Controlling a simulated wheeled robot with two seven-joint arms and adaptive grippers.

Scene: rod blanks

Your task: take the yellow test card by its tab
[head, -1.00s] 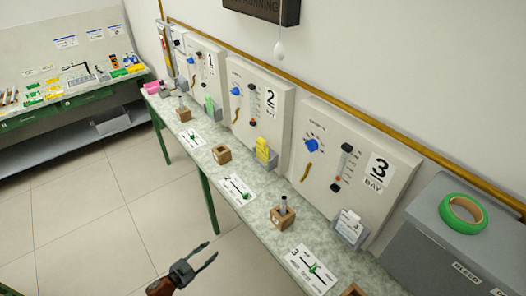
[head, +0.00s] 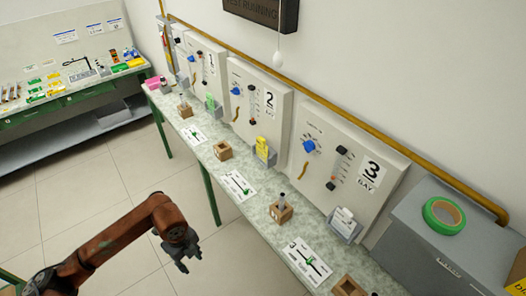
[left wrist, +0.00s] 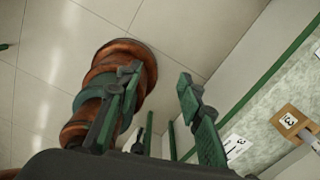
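The yellow test card (head: 262,145) stands upright in a small grey holder (head: 266,158) at the foot of the bay 2 panel, on the bench's wall side. Its tab is too small to make out clearly. My left gripper (head: 186,263) is over the floor in front of the bench, well apart from the card and pointing down. In the left wrist view its two fingers (left wrist: 160,88) are spread with nothing between them, and the card is not in that view. My right gripper is in neither view.
The bench (head: 208,155) carries wooden blocks (head: 279,211), printed slider cards (head: 238,186), a green card (head: 210,102) at bay 1 and a white card (head: 343,217) at bay 3. A grey box (head: 425,250) with green tape (head: 444,215) stands right. Floor before the bench is clear.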

